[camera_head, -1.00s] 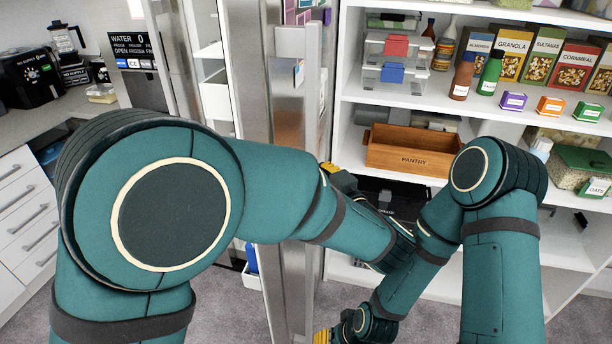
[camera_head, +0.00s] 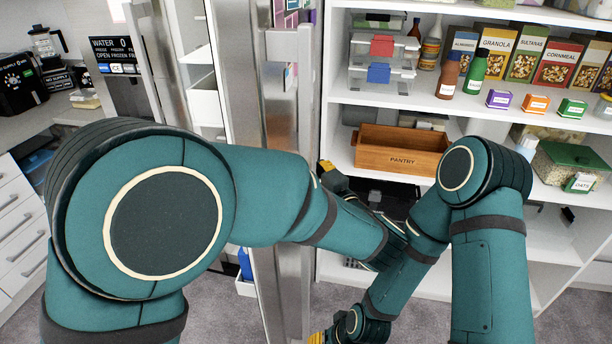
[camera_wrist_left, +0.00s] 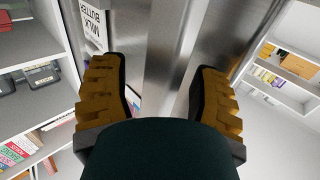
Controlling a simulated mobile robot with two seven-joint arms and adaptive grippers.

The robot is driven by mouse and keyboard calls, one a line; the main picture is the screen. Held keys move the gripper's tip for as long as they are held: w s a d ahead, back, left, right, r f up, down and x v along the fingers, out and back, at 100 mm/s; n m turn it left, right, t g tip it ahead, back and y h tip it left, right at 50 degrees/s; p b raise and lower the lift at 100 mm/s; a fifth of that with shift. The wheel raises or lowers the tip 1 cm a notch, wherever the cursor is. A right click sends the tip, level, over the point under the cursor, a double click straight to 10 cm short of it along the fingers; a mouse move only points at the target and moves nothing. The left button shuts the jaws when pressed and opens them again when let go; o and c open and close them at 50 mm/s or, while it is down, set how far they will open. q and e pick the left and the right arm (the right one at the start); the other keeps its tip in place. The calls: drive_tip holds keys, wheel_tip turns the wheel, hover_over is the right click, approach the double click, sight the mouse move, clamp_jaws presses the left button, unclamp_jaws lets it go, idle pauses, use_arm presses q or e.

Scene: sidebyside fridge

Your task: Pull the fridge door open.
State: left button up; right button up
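The steel fridge door (camera_head: 236,90) stands swung outward in the head view, seen nearly edge-on, with a tall vertical handle (camera_head: 306,90) on its right side. White bins show in the gap to its left. My left arm crosses in front of the door. My left gripper (camera_head: 330,178) shows only as a bit of yellow just right of the handle. In the left wrist view its yellow fingers (camera_wrist_left: 160,100) are wide apart, with steel bars beyond and between them; contact cannot be told. My right gripper (camera_head: 318,338) is mostly cut off at the bottom edge.
Pantry shelves with boxes, bottles and a wooden crate (camera_head: 403,140) stand right of the door. A second steel panel (camera_head: 165,65) with a handle stands left of it. A counter with a black appliance (camera_head: 18,85) is at far left. Grey floor (camera_head: 225,320) shows below.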

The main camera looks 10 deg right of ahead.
use_arm(q)
drive_tip(key=v, duration=0.7)
drive_tip(key=shift+s, duration=0.15)
drive_tip(key=shift+s+d, duration=0.1)
drive_tip(key=shift+d, duration=0.05)
use_arm(e)
drive_tip(key=shift+s, duration=0.15)
